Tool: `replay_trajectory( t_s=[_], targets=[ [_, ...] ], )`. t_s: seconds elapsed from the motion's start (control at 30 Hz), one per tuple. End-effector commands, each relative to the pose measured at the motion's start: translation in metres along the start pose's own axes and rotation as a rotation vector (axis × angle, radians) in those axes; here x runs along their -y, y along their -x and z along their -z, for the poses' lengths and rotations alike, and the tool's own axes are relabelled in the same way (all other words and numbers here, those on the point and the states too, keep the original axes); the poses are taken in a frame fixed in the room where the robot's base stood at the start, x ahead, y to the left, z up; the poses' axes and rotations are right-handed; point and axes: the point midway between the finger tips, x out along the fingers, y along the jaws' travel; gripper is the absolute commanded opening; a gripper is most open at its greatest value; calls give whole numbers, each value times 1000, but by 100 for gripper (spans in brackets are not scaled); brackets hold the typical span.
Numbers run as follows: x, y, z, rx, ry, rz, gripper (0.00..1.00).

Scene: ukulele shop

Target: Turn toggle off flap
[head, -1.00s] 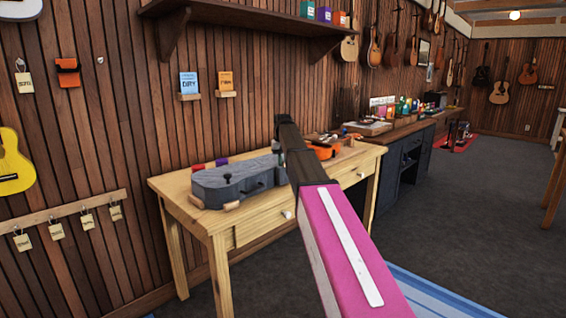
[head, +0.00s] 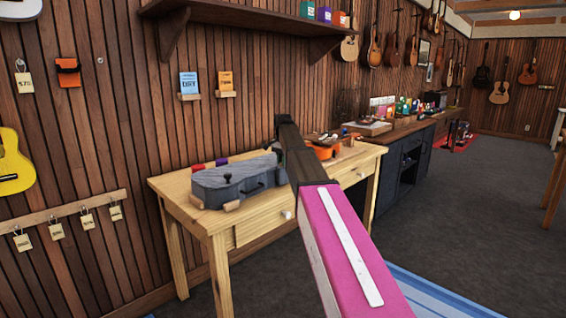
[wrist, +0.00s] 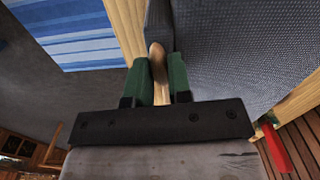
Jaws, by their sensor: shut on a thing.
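A grey ukulele-shaped case (head: 222,190) lies on the wooden workbench, with small dark fittings on its front side. Its right part is hidden behind my arm. In the wrist view a dark grey woven surface (wrist: 245,45), apparently the case, fills the upper right. My gripper (wrist: 158,75) has two green fingers, shut on a tan, rounded wooden peg, apparently the toggle (wrist: 157,55), beside the edge of that surface. The peg's lower end is partly hidden between the fingers. In the head view my arm hides the gripper and the toggle. I cannot make out the flap clearly.
The workbench (head: 262,226) stands against the plank wall. Small wooden blocks (head: 232,205) sit by the case, with red and purple items behind. An orange instrument (head: 322,151) lies to the right. A blue striped rug (head: 440,290) covers part of the floor.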

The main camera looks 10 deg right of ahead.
Motion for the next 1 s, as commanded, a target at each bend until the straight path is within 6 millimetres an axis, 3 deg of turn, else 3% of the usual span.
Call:
replay_trajectory(
  t_s=[0.3, 0.8, 0.83, 0.87, 0.9, 1.0],
  targets=[
    [0, 0, 0, 0, -100, 0, 0],
    [0, 0, 0, 0, -115, 0, 0],
    [0, 0, 0, 0, -115, 0, 29],
    [0, 0, 0, 0, -115, 0, 38],
    [0, 0, 0, 0, -114, 0, 45],
    [0, 0, 0, 0, -114, 0, 45]
  ],
)
